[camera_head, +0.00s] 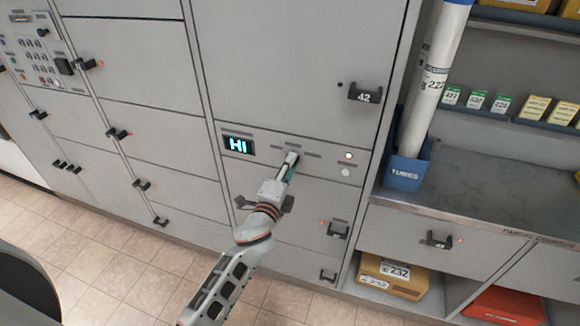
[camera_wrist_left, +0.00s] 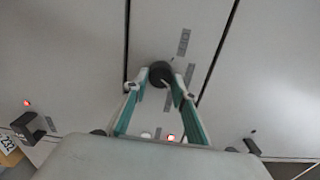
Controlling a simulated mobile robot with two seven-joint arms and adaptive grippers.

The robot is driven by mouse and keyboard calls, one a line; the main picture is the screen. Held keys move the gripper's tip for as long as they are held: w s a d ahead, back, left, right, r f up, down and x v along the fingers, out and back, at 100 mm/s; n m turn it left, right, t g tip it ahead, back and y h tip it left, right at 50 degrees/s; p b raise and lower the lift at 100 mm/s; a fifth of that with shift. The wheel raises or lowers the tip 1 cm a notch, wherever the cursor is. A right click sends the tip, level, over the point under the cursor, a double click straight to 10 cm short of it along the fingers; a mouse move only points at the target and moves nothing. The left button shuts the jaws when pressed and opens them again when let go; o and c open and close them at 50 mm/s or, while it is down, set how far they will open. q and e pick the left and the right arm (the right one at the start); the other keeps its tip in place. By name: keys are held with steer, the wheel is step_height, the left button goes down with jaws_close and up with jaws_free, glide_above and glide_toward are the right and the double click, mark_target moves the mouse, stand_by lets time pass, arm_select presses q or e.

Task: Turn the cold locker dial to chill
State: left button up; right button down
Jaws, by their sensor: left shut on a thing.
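The cold locker dial (camera_wrist_left: 160,72) is a small dark round knob with a pale pointer line in the left wrist view. It sits on the grey panel strip under door 42. My left gripper (camera_wrist_left: 160,88) has its two teal-lined fingers on either side of the dial, shut on it. In the head view the left gripper (camera_head: 291,160) reaches up to the strip and hides the dial. A small display (camera_head: 238,145) left of it reads "HI" in cyan. My right gripper is not in view.
Locker door 42 with its black handle (camera_head: 365,94) is above the strip. A blue tubes holder (camera_head: 405,172) stands on the counter at right. Handles project from lower doors.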

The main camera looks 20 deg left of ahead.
arm_select(q)
steer(key=m, duration=0.5)
steer(key=shift+f, duration=0.1)
steer(key=shift+m, duration=0.4)
steer(key=o, duration=1.1)
steer(key=shift+s, duration=0.1)
steer(key=s, duration=1.1)
steer(key=shift+s+a, duration=0.25)
steer(key=shift+s, duration=0.15)
